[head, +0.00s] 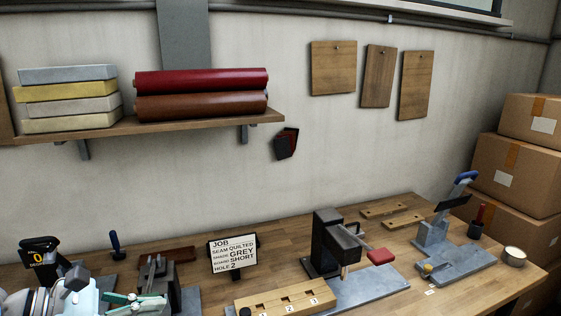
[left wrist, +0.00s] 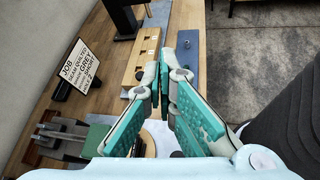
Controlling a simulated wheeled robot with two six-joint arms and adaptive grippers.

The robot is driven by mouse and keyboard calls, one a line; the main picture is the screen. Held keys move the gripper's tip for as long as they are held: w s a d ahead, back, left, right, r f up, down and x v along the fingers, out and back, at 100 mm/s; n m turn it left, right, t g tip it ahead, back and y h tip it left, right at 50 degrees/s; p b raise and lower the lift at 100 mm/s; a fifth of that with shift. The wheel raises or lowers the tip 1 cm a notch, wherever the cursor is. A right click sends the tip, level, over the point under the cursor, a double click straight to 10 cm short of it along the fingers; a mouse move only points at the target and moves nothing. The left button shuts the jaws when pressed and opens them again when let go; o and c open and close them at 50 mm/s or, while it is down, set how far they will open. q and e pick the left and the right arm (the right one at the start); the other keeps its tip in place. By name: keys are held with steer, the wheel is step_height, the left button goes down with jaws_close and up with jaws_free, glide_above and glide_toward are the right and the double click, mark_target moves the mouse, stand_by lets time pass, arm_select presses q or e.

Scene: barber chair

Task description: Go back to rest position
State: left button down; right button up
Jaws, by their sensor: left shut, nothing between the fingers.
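My left gripper (head: 135,302) is low at the left in the head view, above the near edge of the workbench. In the left wrist view my left gripper (left wrist: 172,68) has its teal-padded fingers brought together at the tips, with nothing between them. It is apart from the numbered wooden block (head: 268,300), which lies to its right on the bench. My right gripper is in neither view.
The wooden workbench (head: 300,219) carries a job sign (head: 234,253), a black press (head: 330,240) with a red handle and a blue-handled tool (head: 440,235). Cardboard boxes (head: 515,168) stand at the right. A shelf (head: 200,122) holds rolls and slabs. Floor (left wrist: 260,40) lies beside the bench.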

arm_select(q)
step_height(320, 180, up, 8)
steer(key=d+n+t+h, duration=0.3)
steer(key=n+t, duration=0.7)
steer(key=n, duration=0.4)
steer(key=s+a+f+n+g+y, duration=0.1)
steer(key=a+f+n+y, duration=0.65)
steer(key=n, duration=0.65)
steer(key=a+f+n+y, duration=0.5)
steer(key=f+n+y, duration=0.5)
steer(key=n, duration=0.3)
steer(key=s+d+f+n+g+h, duration=0.2)
steer(key=s+d+f+n+g, duration=0.3)
steer(key=s+f, duration=0.55)
steer(key=s+d+f+n+g+h, duration=0.1)
steer(key=s+d+f+n+g, duration=0.2)
steer(key=s+f+g, duration=0.65)
step_height(320, 180, down, 19)
steer(key=s+a, duration=0.2)
steer(key=s, duration=0.1)
steer(key=s+f+b, duration=0.1)
steer(key=s+f, duration=1.2)
steer(key=shift+s+a+f+n, duration=0.2)
steer(key=shift+s+f+n, duration=0.1)
steer(key=shift+s+f, duration=0.05)
